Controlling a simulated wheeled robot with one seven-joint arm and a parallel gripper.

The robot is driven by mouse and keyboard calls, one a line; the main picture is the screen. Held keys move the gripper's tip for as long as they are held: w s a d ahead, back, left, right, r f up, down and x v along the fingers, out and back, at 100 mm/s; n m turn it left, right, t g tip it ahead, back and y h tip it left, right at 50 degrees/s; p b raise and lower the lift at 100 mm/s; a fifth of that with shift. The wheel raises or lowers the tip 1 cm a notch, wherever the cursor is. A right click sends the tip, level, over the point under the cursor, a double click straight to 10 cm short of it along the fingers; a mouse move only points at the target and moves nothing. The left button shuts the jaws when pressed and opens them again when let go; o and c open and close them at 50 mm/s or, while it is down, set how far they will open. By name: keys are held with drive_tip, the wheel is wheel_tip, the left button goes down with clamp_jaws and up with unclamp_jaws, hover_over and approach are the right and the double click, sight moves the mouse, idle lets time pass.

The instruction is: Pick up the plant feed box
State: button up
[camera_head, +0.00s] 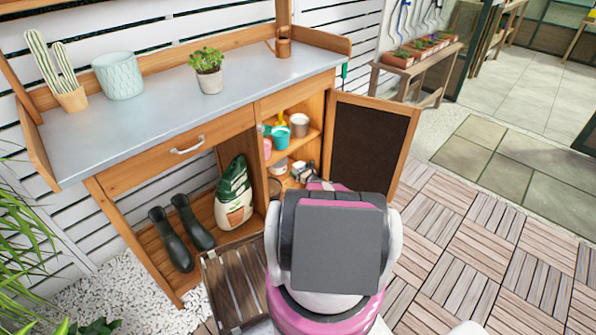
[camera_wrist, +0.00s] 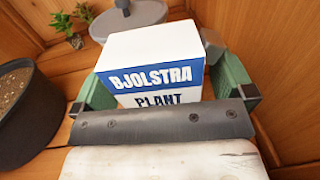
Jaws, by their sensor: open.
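The plant feed box (camera_wrist: 150,55) is white with a blue band reading BJOLSTRA and the word PLANT below it. In the wrist view it stands on a wooden shelf in the middle of the picture. My gripper (camera_wrist: 165,86) is open, with one green finger on each side of the box. The box is between the fingers; I cannot tell whether either finger touches it. Its lower part is hidden behind my gripper. In the head view my arm reaches into the open cabinet and hides my gripper; I cannot make out the box there.
A dark pot (camera_wrist: 28,110) of soil-like fill stands close left of my gripper. A grey round container (camera_wrist: 128,17) and a small plant (camera_wrist: 68,28) are behind the box. A wooden cabinet wall is close on the right. The cabinet door (camera_head: 370,140) stands open.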

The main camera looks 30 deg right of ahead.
sight(299, 166)
drive_tip(key=c, duration=1.1)
drive_tip(key=shift+r, duration=0.15)
drive_tip(key=shift+r, duration=0.75)
drive_tip(key=r, duration=0.2)
drive_tip(key=s+r, duration=0.1)
drive_tip(key=shift+a, duration=0.25)
drive_tip(key=s+a+r, duration=0.4)
drive_tip(key=s+r, duration=0.2)
drive_tip(key=s, duration=0.3)
drive_tip(key=shift+s+a+r, duration=0.15)
drive_tip(key=shift+s+a, duration=0.05)
drive_tip(key=shift+s, duration=0.1)
